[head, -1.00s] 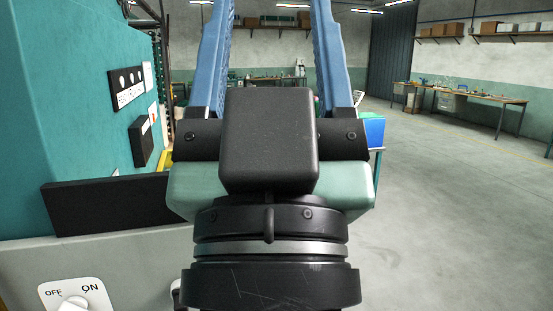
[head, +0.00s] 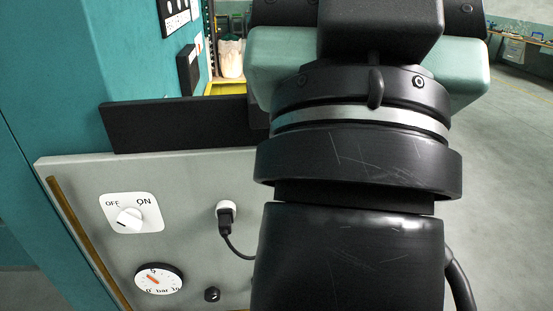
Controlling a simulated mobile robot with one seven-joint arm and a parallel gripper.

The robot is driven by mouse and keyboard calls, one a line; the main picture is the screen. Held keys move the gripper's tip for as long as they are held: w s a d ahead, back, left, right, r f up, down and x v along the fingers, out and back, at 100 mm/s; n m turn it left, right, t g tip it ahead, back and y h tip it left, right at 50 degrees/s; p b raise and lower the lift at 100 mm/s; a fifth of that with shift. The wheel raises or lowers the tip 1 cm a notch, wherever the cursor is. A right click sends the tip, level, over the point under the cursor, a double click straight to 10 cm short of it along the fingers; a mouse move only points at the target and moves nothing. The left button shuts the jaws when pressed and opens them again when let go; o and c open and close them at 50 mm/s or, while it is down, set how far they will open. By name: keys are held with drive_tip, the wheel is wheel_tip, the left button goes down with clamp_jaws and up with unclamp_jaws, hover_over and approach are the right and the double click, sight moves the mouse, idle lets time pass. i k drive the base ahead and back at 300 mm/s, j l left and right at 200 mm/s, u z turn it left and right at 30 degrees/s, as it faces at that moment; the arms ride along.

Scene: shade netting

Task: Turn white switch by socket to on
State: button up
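The white switch (head: 130,213) is a rotary knob on a white plate marked OFF at left and ON at right. It is on the grey panel at the left of the head view. A small dark mark shows at the knob's lower left, on the OFF side. The socket (head: 226,207) is to its right, with a black plug and cable in it. My gripper (head: 366,70) is at the top, up and right of the switch and apart from it in the picture. Its fingers are cut off by the top edge, so their opening is hidden.
A round gauge (head: 159,279) and a small black knob (head: 212,294) sit below the switch. A black ledge (head: 180,124) runs along the panel's top. A teal cabinet (head: 60,90) stands at left. Open floor (head: 510,190) lies at right.

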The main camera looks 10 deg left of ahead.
sight(130, 219)
drive_tip(key=i+u, duration=0.1)
drive_tip(key=u, duration=0.25)
drive_tip(key=i+j+u, duration=0.1)
drive_tip(key=u, duration=0.3)
drive_tip(key=i+u, duration=0.1)
drive_tip(key=u, duration=0.25)
